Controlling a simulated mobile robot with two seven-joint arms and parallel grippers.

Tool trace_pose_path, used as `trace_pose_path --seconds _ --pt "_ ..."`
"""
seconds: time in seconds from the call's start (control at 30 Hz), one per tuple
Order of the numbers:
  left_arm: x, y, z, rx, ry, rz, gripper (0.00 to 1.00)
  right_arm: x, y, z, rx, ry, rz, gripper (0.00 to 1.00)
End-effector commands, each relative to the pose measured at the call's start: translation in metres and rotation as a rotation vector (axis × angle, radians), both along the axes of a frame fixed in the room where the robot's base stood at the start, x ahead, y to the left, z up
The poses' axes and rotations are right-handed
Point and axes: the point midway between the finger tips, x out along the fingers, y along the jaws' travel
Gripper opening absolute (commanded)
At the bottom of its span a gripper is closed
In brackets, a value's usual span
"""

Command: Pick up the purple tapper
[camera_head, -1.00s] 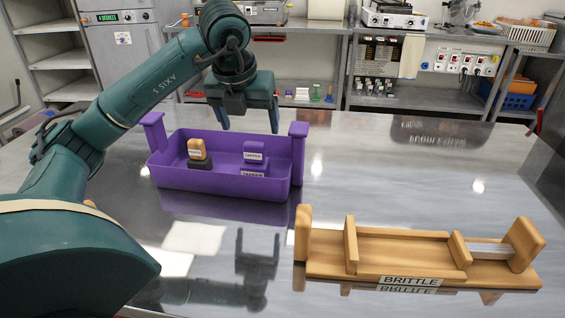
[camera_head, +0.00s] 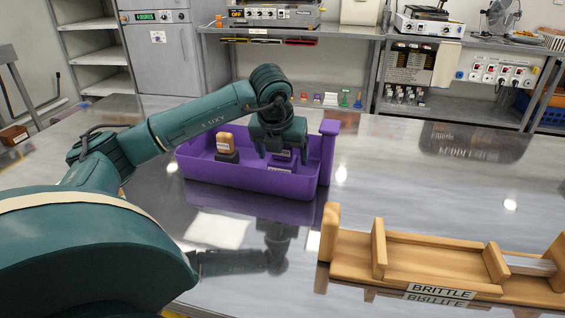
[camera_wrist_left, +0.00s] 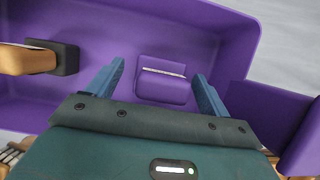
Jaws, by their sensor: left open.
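The purple tapper (camera_head: 284,157) stands in the right part of a purple tray (camera_head: 240,180). In the head view my left gripper (camera_head: 280,150) is over it and hides much of it. In the left wrist view the tapper (camera_wrist_left: 162,86) lies between the two fingers of my left gripper (camera_wrist_left: 158,85), which are open with a gap on each side. The purple tray (camera_wrist_left: 215,20) surrounds it in that view. My right gripper is not in view.
A wooden block with a dark base (camera_head: 227,150) stands in the tray's left part; it also shows in the left wrist view (camera_wrist_left: 40,58). A wooden frame labelled BRITTLE (camera_head: 440,270) lies at the front right. The steel table (camera_head: 420,180) is clear between them.

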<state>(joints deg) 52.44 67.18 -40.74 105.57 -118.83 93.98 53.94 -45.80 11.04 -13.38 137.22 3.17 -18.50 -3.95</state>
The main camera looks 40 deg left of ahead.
Motion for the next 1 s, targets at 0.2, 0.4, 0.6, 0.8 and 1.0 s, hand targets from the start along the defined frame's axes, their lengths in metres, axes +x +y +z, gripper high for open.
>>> trace_pose_path --seconds 0.2,0.4,0.6,0.8,1.0 --pt "0.0016 0.0007 -0.0036 -0.001 0.0 0.0 0.8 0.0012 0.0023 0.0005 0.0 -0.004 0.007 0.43" --pt "0.0015 0.0004 -0.0034 -0.001 0.0 0.0 0.69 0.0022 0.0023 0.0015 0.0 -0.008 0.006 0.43" --pt "0.0015 0.0003 -0.0032 -0.001 0.0 0.0 0.52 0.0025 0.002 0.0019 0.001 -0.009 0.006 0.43" --pt "0.0015 0.0003 -0.0032 -0.002 -0.001 -0.001 0.36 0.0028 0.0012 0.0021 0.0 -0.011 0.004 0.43" --pt "0.0017 0.0004 -0.0027 -0.001 -0.002 -0.001 0.28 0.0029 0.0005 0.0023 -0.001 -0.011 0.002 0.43"
